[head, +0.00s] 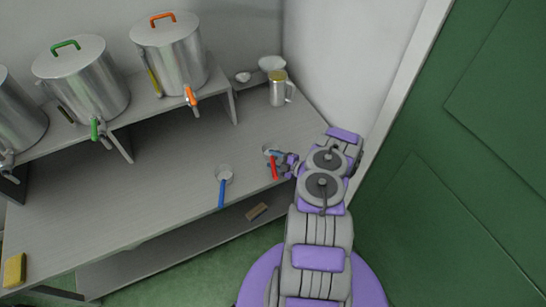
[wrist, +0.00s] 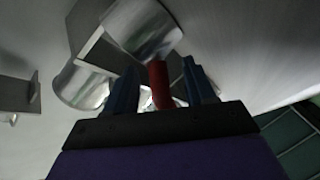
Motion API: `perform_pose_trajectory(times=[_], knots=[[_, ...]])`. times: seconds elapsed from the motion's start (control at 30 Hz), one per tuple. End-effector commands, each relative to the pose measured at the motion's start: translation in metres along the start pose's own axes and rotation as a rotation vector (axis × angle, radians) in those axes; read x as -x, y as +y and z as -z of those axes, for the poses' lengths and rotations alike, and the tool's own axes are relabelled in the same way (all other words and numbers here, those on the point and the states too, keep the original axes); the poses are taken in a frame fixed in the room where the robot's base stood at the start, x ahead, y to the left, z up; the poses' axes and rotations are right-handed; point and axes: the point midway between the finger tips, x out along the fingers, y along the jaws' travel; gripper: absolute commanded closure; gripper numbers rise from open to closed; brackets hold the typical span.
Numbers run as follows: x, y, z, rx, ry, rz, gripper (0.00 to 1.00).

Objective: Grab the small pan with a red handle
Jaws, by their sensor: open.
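The small pan (head: 269,149) with a red handle (head: 274,169) sits on the grey worktop near its right end, its handle towards the front edge. My gripper (head: 277,158) reaches in from the right, close beside the pan, and partly overlaps it. In the wrist view the red handle (wrist: 158,84) shows between my two blue fingers (wrist: 160,88). The fingers are open, with a visible gap on each side of the handle.
A similar pan with a blue handle (head: 221,192) lies left of the red one. Steel urns (head: 171,55) stand on a raised shelf behind. A steel mug (head: 279,90) and white bowl (head: 271,63) stand at the back right. A yellow sponge (head: 14,269) lies front left.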

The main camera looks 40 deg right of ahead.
Motion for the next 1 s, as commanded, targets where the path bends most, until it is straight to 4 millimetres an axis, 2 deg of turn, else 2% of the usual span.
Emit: perform_pose_trajectory(times=[0.07,0.63,1.0], knots=[[-0.0016,-0.0009,0.0033,0.0,0.004,0.002,0.46],[0.0001,-0.0005,-0.0005,-0.005,0.004,0.001,1.0],[-0.0001,-0.0008,0.0016,-0.006,0.005,0.004,1.0]])
